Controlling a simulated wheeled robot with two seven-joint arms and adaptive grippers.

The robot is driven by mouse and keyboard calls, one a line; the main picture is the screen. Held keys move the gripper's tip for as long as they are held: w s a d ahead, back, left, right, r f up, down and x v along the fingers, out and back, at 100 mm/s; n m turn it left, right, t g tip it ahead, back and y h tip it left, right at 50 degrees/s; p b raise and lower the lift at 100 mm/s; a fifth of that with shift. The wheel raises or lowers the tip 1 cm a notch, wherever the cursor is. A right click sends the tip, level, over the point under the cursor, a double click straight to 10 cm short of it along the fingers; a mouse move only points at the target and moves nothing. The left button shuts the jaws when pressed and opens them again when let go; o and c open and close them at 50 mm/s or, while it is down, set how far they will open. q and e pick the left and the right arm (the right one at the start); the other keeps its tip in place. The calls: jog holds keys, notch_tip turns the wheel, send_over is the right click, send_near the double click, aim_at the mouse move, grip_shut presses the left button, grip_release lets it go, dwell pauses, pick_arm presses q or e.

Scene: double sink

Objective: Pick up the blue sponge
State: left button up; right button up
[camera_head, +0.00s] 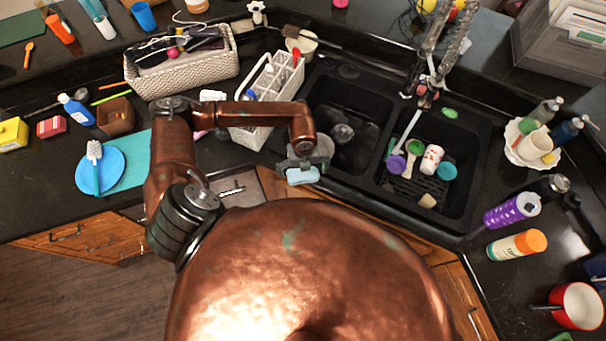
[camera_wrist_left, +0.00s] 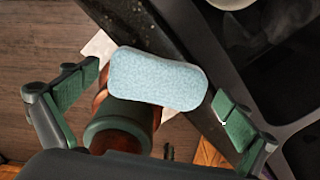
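The blue sponge (camera_head: 302,175) is a pale blue rounded block at the front edge of the counter, left of the sink. My right gripper is out of view.
The double sink (camera_head: 345,190) lies right of the gripper, its right basin holding cups and utensils. A white caddy (camera_head: 268,95) stands behind my left forearm. A woven basket (camera_head: 180,70) and blue plate (camera_head: 100,170) are left. Bottles stand at the right.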

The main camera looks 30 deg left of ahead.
pick_arm(q)
jog(key=c, duration=0.8)
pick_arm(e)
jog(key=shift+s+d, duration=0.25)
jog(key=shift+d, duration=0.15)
pick_arm(q)
jog(key=shift+r+b, duration=0.3)
jog(key=shift+r, duration=0.3)
jog(key=s+d+r+b, duration=0.3)
jog(key=s+d+r, duration=0.6)
jog(key=r, duration=0.3)
jog(key=shift+s+d+b, duration=0.25)
jog(key=shift+d+b, duration=0.1)
jog(key=shift+d, duration=0.35)
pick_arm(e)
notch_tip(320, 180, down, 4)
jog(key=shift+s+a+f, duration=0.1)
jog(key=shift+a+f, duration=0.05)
